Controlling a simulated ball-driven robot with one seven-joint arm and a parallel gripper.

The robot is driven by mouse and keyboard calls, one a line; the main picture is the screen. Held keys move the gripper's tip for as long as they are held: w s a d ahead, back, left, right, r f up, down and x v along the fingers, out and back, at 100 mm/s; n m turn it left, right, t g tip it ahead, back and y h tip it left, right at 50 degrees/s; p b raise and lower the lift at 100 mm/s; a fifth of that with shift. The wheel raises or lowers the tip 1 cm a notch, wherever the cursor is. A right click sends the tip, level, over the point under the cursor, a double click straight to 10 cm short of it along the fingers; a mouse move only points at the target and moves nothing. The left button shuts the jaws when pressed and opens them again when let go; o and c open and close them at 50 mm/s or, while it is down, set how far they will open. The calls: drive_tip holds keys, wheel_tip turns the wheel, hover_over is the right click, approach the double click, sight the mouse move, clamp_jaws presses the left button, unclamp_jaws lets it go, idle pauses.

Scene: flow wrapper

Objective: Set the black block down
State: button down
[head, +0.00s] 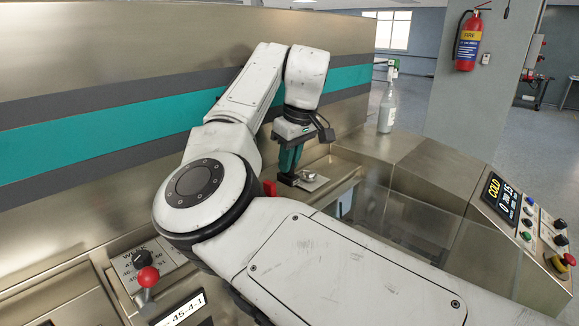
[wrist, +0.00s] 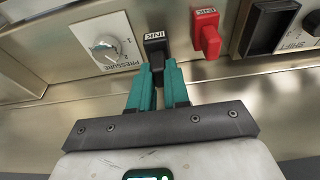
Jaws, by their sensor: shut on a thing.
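The black block (wrist: 155,44) is labelled INK. It stands out beyond the teal fingertips of my gripper (wrist: 157,68), which is shut on its near end. In the head view my gripper (head: 289,168) points down at the machine's ledge, with the dark block (head: 288,180) at its tips. I cannot tell whether the block rests on the metal or hangs just above it. A red block (wrist: 208,36), also labelled INK, is just right of the black one in the wrist view. It shows partly behind my arm in the head view (head: 269,187).
A pressure dial (wrist: 105,48) on a pale plate is left of the black block in the wrist view. A dark recess (wrist: 269,28) lies to the right. In the head view, a spray bottle (head: 388,108) stands behind and a control panel (head: 525,220) is at right.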

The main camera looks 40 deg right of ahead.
drive_tip(key=shift+s+x, duration=0.15)
drive_tip(key=shift+x, duration=0.45)
drive_tip(key=shift+s+x, duration=0.15)
drive_tip(key=shift+x, duration=0.4)
drive_tip(key=shift+s+f, duration=0.1)
drive_tip(key=shift+f, duration=0.1)
drive_tip(key=c, duration=1.1)
unclamp_jaws()
drive_tip(key=b+v, duration=0.1)
drive_tip(key=v, duration=1.1)
drive_tip(key=shift+r, duration=0.15)
